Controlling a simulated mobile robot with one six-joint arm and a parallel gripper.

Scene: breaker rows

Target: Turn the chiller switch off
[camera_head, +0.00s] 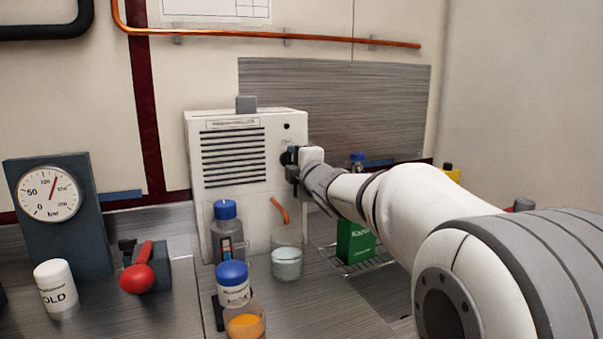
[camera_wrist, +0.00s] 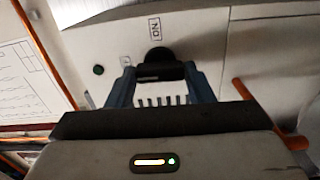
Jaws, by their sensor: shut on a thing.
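The chiller (camera_head: 228,190) is a white box with black vent slots on its front, standing against the back wall. Its switch is a dark rotary knob on the right of its front face, mostly hidden by my gripper in the head view. In the wrist view the black knob (camera_wrist: 159,56) sits between my fingers, with an "ON" label (camera_wrist: 154,28) beside it. A small dark green round spot (camera_wrist: 98,70) is on the panel nearby. My gripper (camera_head: 292,160) is at the knob, and its fingers (camera_wrist: 160,76) are shut on it.
A blue-capped bottle (camera_head: 228,236), a glass of pale liquid (camera_head: 287,257), a blue-lidded jar (camera_head: 233,286) and an orange-filled glass (camera_head: 244,322) stand before the chiller. A green box (camera_head: 355,242) is under my arm. A gauge (camera_head: 48,192) and red-handled valve (camera_head: 138,278) stand left.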

